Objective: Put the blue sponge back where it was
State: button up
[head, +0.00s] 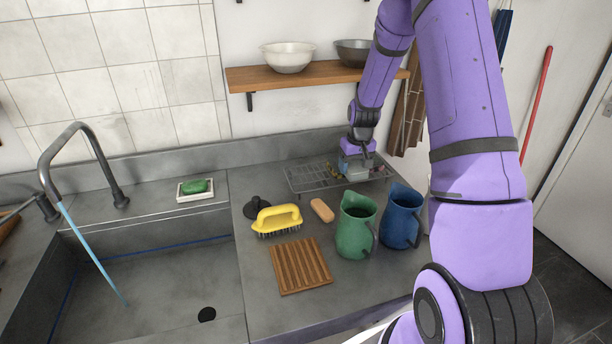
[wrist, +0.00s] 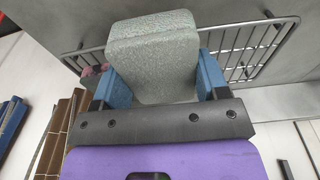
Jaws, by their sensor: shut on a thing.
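My gripper (wrist: 158,85) is shut on a pale grey-green block (wrist: 153,50) with a rough, sponge-like face; its two blue fingers grip the block's sides. It looks grey rather than clearly blue. In the head view my gripper (head: 357,155) points down at the wire rack (head: 310,179) at the back of the counter, and the block shows as a small pale shape at the rack's right part. I cannot tell whether the block touches the rack. The rack's bars (wrist: 250,47) also show behind the block in the wrist view.
A tan sponge-like block (head: 322,210), yellow brush (head: 277,219), black plug (head: 257,207) and slatted wooden board (head: 300,266) lie on the counter. A green jug (head: 355,226) and blue jug (head: 401,216) stand in front of the rack. A sink (head: 150,290) is left; a shelf (head: 300,76) hangs above.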

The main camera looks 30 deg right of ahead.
send_over(306, 176)
jog(key=s, duration=0.1)
jog(key=shift+d+f, duration=0.1)
jog(key=shift+f, duration=0.65)
jog(key=shift+w+a+f, duration=0.1)
jog(key=shift+w+f, duration=0.05)
jog(key=shift+f, duration=0.75)
jog(key=shift+w+a+f, duration=0.1)
jog(key=shift+w+f, duration=0.05)
jog(key=shift+f, duration=0.75)
jog(key=o, duration=0.9)
jog(key=shift+r, duration=0.1)
